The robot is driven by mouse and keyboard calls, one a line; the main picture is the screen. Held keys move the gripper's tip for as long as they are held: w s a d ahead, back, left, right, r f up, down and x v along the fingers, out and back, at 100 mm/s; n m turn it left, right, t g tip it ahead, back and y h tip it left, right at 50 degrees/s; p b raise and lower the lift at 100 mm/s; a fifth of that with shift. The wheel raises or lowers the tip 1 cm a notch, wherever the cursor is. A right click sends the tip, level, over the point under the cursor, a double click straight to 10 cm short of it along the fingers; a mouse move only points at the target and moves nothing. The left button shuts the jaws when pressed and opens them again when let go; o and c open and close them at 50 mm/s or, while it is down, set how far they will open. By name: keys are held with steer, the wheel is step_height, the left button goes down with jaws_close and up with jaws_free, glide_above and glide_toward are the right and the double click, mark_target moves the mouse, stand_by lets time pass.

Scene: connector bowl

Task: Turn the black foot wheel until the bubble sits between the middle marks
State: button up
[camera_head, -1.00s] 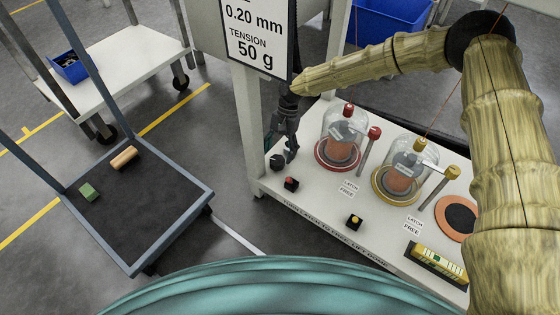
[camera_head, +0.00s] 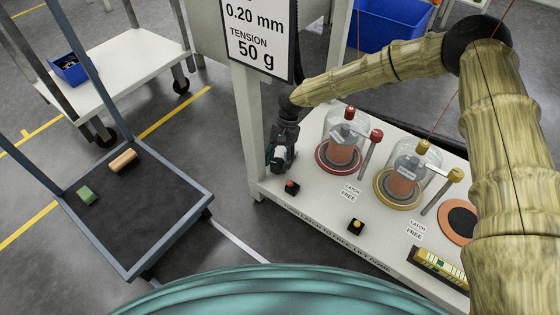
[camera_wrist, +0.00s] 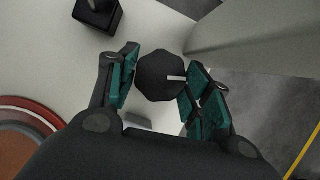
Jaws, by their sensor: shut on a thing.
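The black foot wheel (camera_wrist: 158,75) is a dark, many-sided knob with a white line on its top, seen from above in the wrist view. My gripper (camera_wrist: 163,82) has its teal-padded fingers on either side of the wheel and is shut on it. In the head view my gripper (camera_head: 280,160) points down at the left end of the white bench top and hides the wheel. The level (camera_head: 440,265), with a yellow-green vial, lies at the bench's front right. Its bubble is too small to tell against the marks.
A red button (camera_head: 291,187) on a black box is close to my gripper. A red-based glass dome (camera_head: 335,145) and a yellow-based one (camera_head: 403,172) stand to the right. A bench post (camera_head: 248,125) rises just left of my gripper.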

steer(key=shift+d, duration=0.1)
steer(key=shift+s+p, duration=0.1)
steer(key=shift+p, duration=0.45)
steer(key=shift+r+m+p, duration=0.15)
steer(key=shift+m+p, duration=0.25)
steer(key=m+p, duration=0.1)
steer(key=p, duration=0.2)
steer(key=shift+d+m+y, duration=0.1)
steer(key=shift+m+y, duration=0.2)
steer(key=m+t+p, duration=0.1)
steer(key=m+p, duration=0.1)
steer(key=p, duration=0.2)
steer(key=shift+s+d+m+y, duration=0.1)
steer(key=shift+s+m+y, duration=0.05)
steer(key=shift+m+y, duration=0.25)
steer(key=shift+f, duration=0.2)
steer(key=shift+f+m+t+p, duration=0.1)
steer(key=shift+m+t+p, duration=0.2)
steer(key=shift+m, duration=0.1)
